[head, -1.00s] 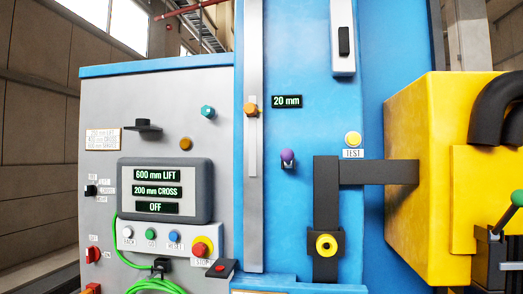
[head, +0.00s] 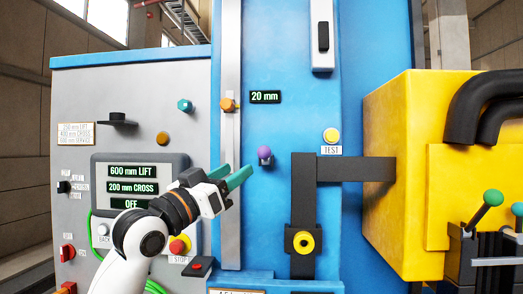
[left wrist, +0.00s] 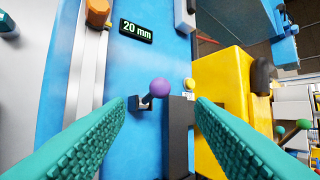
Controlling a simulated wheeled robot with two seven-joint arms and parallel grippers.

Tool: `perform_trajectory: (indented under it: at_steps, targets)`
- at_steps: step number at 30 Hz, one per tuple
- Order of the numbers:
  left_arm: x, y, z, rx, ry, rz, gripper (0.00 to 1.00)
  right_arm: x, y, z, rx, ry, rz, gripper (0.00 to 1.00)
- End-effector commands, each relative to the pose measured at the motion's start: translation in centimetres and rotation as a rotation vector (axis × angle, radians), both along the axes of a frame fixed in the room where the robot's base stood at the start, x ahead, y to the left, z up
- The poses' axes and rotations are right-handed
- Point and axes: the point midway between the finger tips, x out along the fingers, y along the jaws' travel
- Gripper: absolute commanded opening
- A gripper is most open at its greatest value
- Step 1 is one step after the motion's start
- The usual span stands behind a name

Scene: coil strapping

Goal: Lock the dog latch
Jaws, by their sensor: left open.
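A small latch with a purple ball knob (head: 265,152) sticks out of the blue panel, below the 20 mm display; no label marks it as the dog latch. In the left wrist view the purple knob (left wrist: 161,88) shows ahead, between the fingers, on a short dark stem from a small bracket. My left gripper (head: 240,174) has green fingers spread apart and empty, just left of and below the knob in the head view. Its fingers (left wrist: 160,118) do not enclose the knob, and a gap seems to remain. My right gripper is not in view.
A black bracket (head: 303,200) with a yellow ring stands right of the knob, beside a yellow housing (head: 400,180). A yellow TEST button (head: 330,135) is above the bracket. A grey rail with an orange knob (head: 228,104) runs at the left.

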Motion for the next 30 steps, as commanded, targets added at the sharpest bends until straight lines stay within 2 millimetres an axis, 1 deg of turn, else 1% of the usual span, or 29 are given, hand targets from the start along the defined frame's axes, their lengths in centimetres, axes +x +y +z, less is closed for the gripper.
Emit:
perform_trajectory:
  at_steps: [1,6,12,15,20,28,29,30]
  targets:
    - [0.7,-0.5,0.8,0.0,0.003,-0.001,0.49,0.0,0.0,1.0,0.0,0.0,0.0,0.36]
    - [3.3,-2.4,2.3,0.0,0.004,-0.001,0.49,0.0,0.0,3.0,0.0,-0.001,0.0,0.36]
    - [6.1,-4.3,3.5,0.001,0.003,0.001,0.49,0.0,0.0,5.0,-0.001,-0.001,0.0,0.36]
    - [7.0,-4.9,3.9,0.001,0.003,0.001,0.49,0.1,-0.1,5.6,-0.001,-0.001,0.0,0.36]
    - [7.8,-5.5,4.0,0.002,0.001,0.001,0.49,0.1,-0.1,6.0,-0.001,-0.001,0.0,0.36]
    - [7.9,-5.6,3.9,0.002,0.001,0.002,0.49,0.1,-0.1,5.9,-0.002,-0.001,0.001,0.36]
    - [7.9,-5.6,3.9,0.002,0.001,0.002,0.48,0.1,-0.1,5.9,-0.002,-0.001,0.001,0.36]
    - [7.9,-5.6,3.9,0.002,0.001,0.002,0.41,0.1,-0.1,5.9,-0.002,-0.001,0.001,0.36]
